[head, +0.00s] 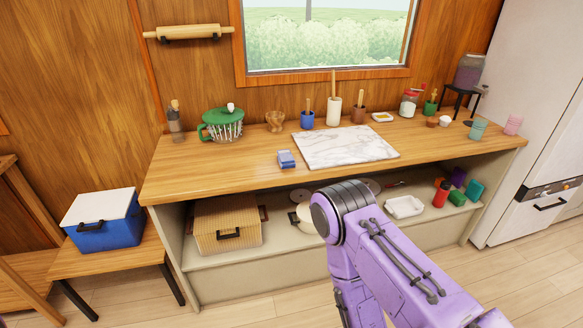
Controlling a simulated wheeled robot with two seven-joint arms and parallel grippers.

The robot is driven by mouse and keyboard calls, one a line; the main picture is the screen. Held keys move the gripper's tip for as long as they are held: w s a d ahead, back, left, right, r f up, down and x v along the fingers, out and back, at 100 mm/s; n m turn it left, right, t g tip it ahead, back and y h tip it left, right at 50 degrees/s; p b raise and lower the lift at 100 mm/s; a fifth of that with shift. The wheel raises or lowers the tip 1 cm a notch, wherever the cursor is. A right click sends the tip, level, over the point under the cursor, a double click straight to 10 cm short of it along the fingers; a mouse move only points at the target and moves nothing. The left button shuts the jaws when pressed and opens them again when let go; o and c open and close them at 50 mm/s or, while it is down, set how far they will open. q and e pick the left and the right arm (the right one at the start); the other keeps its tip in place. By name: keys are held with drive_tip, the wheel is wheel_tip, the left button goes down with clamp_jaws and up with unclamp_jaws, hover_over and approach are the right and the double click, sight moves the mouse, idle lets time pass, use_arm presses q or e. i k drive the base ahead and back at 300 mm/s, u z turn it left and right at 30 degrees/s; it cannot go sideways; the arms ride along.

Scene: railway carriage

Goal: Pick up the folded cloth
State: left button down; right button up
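A small blue item with a paler top (286,158) lies on the wooden counter, just left of the marble board (345,146). It looks like the folded cloth, but it is too small to be sure. Nothing is touching it from above. A purple arm of mine comes in from the lower right, with its bent joint in front of the lower shelf. Its gripper is not visible. My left gripper is not in view either.
The counter (220,172) holds a green-lidded pot (223,125), cups and jars along the back. Its front left is clear. The shelf below holds a wicker basket (228,222) and a white tray (404,207). A blue cooler (104,220) stands on the left bench.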

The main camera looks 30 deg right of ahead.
sight(286, 159)
drive_tip(key=k, duration=1.05)
drive_tip(key=z, duration=0.8)
drive_tip(key=i, duration=0.8)
drive_tip(key=z, duration=0.5)
drive_tip(key=i, duration=0.95)
drive_tip(key=u, duration=0.3)
